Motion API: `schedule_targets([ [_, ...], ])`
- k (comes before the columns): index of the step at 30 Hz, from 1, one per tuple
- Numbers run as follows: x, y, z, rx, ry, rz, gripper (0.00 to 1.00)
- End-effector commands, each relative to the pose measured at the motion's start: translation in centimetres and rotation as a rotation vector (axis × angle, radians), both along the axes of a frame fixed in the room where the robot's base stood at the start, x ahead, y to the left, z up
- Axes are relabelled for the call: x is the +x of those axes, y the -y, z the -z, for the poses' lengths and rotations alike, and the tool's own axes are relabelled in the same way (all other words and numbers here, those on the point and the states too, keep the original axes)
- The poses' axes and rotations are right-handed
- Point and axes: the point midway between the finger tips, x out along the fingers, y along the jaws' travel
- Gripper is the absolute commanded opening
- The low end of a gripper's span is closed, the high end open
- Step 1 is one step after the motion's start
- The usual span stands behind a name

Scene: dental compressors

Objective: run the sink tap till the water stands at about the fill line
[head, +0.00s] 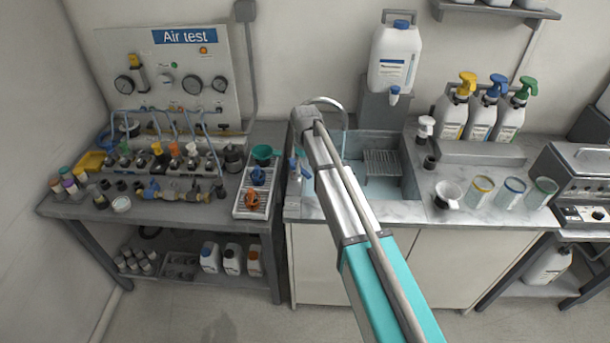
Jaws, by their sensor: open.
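The sink (408,176) is set into the marble counter, with a bluish basin and a wire rack (381,163) at its right side. The curved metal tap spout (335,103) arches over the basin; its base is hidden behind my arm. My arm reaches from the lower right up across the sink's left part, and its far end is above the sink's back left. I cannot make out my gripper; the arm covers that area. Small blue and grey parts (306,182) show at the sink's left edge, too small to identify.
A white jug (395,56) with a spigot stands on a block behind the sink. Spray bottles (453,112) and clear beakers (478,192) are on the right counter. The left bench (90,208) holds valves, fittings and a tray (243,208) with a green funnel.

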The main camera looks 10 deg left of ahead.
Motion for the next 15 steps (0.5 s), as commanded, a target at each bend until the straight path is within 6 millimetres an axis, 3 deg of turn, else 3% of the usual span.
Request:
schedule_targets([
  [6,0.0,0.0,1.7,0.000,0.000,0.000,0.60],
  [15,0.0,0.0,2.2,0.000,0.000,0.000,0.60],
])
